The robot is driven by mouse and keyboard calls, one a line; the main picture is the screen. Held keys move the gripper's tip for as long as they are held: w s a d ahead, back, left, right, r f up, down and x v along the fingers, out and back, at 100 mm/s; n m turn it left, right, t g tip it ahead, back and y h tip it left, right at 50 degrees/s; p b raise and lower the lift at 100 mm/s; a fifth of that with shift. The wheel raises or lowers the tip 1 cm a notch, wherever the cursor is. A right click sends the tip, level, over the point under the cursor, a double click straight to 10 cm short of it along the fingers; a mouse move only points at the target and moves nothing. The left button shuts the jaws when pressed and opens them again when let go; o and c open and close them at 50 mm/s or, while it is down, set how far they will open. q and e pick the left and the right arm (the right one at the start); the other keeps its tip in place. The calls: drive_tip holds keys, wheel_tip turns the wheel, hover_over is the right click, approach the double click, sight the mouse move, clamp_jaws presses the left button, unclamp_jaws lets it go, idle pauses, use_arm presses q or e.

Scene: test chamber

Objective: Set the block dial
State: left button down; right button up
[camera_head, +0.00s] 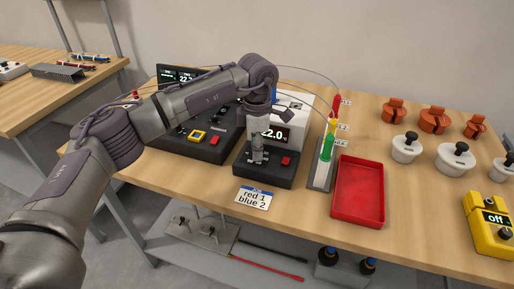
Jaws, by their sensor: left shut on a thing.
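A black and white block unit (280,178) stands near the middle of the table, with a display reading 22.0 and a red button on its black front. My left gripper (259,157) points down at the left part of that front. It is shut on the dial there, which the fingers mostly hide. A label card (254,198) in front of the unit reads "red 1, blue 2". My right gripper is out of view.
A second black unit (205,150) with a yellow-framed button stands left, partly behind my arm. Red, yellow and green tools stand in a narrow rack (319,177). A red tray (358,190) lies beside it. White and orange lidded pots and a yellow device (488,224) stand right.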

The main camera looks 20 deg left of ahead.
use_arm(q)
drive_tip(key=c, duration=0.8)
unclamp_jaws()
drive_tip(key=shift+r, duration=0.1)
wheel_tip(320, 180, up, 12)
